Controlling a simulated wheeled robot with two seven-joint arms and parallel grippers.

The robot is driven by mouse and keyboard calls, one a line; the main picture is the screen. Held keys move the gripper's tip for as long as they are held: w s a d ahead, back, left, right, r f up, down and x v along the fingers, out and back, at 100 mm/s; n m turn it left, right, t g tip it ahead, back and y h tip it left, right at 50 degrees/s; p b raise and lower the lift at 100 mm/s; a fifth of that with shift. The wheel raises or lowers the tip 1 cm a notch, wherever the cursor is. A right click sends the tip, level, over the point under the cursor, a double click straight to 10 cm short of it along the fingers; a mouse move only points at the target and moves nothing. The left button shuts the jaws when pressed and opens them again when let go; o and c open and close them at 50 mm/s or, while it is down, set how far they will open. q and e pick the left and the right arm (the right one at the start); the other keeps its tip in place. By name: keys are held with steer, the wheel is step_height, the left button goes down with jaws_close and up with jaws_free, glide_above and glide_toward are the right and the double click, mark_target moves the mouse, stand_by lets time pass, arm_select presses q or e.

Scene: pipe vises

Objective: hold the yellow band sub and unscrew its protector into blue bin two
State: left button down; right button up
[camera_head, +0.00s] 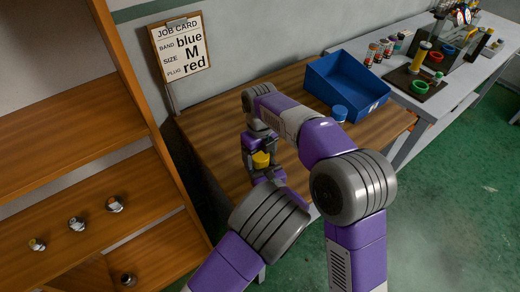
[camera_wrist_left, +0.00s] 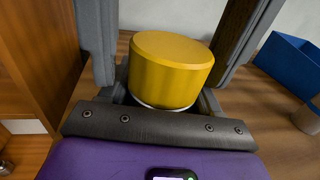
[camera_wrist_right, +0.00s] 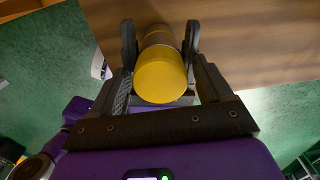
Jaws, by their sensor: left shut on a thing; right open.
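The yellow band sub (camera_head: 261,159) is held above the brown table between my two grippers. My left gripper (camera_head: 264,171) is shut on it from the near side. The left wrist view shows a smooth yellow cylinder (camera_wrist_left: 170,68) between the fingers, with a pale ring at its lower edge. My right gripper (camera_head: 257,148) is at the sub's far side. In the right wrist view its open fingers (camera_wrist_right: 160,35) stand on either side of the yellow cylinder (camera_wrist_right: 161,82). A grey section shows beyond the round yellow end. The join of the protector cannot be made out. A blue bin (camera_head: 318,86) stands on the table.
A small blue-topped piece (camera_head: 340,113) stands before the bin, whose label is too small to read. A shelf (camera_head: 80,245) with several small fittings is at left. A grey bench (camera_head: 447,91) with tools is at right.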

steer(key=c, duration=1)
steer(key=shift+n, duration=1.7)
steer(key=shift+c, duration=0.3)
steer(key=o, duration=1.2)
steer(key=shift+c, duration=0.2)
